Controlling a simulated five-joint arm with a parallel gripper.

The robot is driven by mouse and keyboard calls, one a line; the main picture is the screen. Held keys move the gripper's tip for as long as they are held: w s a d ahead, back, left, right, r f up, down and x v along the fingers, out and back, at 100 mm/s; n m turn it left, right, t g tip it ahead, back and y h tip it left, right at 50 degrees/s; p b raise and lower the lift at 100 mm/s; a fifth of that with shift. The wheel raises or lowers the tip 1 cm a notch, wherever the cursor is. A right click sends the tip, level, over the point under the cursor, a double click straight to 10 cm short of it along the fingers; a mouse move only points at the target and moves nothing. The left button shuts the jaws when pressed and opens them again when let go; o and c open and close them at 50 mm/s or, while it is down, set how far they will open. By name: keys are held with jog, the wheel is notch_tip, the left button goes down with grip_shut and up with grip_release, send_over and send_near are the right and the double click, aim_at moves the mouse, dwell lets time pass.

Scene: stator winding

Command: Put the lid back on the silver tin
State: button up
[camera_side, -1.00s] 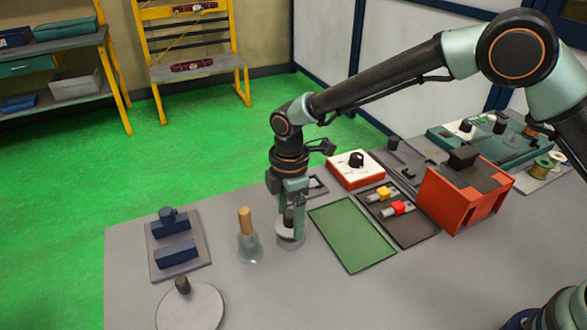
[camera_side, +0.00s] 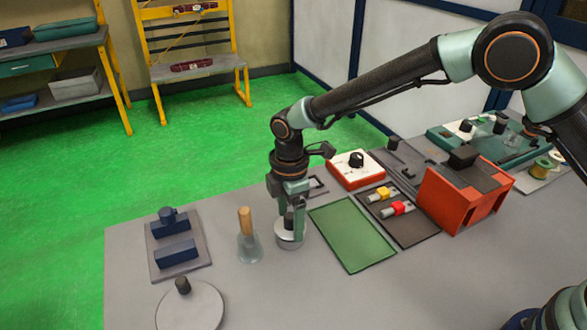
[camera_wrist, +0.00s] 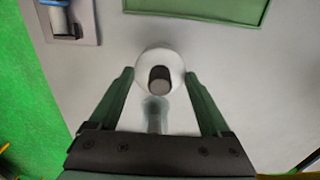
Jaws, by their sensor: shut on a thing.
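The lid (camera_wrist: 143,72), a pale round disc with a black knob (camera_wrist: 159,78), lies between the two fingers of my gripper (camera_wrist: 159,76) in the wrist view. My gripper (camera_side: 290,222) is shut on the lid, one finger on each side. In the side view the silver tin (camera_side: 289,244) is a short pale cylinder directly under my gripper. The lid is at the tin's top, with the knob upright between the fingers. The fingers partly hide the lid, and I cannot tell whether it is fully seated.
A green mat (camera_side: 352,234) lies to the right. A round plate with a black knob (camera_side: 200,312) is at front left, and a blue block fixture (camera_side: 177,253) behind it. Bare table lies in front.

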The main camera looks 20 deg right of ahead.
jog(key=shift+f, duration=0.45)
dwell(0.7)
jog(key=o, duration=1.2)
jog(key=shift+c, duration=0.2)
jog(key=shift+r, duration=0.1)
jog(key=shift+r, duration=3.4)
